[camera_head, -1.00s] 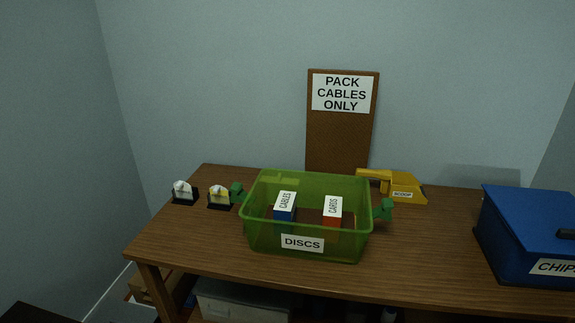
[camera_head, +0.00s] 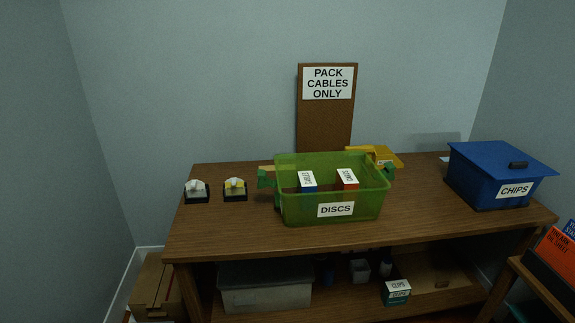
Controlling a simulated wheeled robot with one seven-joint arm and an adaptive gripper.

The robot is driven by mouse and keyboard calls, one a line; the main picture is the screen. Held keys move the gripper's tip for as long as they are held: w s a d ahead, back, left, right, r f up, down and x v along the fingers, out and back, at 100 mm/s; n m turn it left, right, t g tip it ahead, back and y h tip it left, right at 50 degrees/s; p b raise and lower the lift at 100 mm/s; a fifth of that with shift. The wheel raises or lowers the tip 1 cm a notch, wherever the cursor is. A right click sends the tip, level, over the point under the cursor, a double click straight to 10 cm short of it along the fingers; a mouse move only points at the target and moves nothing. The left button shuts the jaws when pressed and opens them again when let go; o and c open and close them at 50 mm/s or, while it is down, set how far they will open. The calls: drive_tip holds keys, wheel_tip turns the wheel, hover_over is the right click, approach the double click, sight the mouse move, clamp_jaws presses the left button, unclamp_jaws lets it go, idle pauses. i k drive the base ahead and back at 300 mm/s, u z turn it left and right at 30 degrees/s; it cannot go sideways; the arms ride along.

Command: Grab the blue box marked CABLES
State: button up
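The blue box marked CABLES (camera_head: 307,187) stands inside the green see-through bin (camera_head: 336,212) labelled DISCS, on the wooden table. Its white top label faces up, and its lower part shows only through the bin wall. A red-orange box (camera_head: 347,185) with a white top label stands to its right in the same bin. A corkboard sign (camera_head: 325,128) reading PACK CABLES ONLY stands behind the bin. My gripper is not in view.
A blue lidded box marked CHIPS (camera_head: 496,177) stands at the table's right. The yellow scoop (camera_head: 385,156) is behind the bin. Two small black-based items (camera_head: 196,191) (camera_head: 235,189) sit at left. The wooden table (camera_head: 240,236) is clear in front. A lower shelf holds a pale bin (camera_head: 264,289) and a CLIPS box (camera_head: 397,291).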

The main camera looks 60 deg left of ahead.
sight(307, 183)
drive_tip(key=u, duration=2.35)
drive_tip(key=i, duration=0.2)
drive_tip(key=z, duration=0.15)
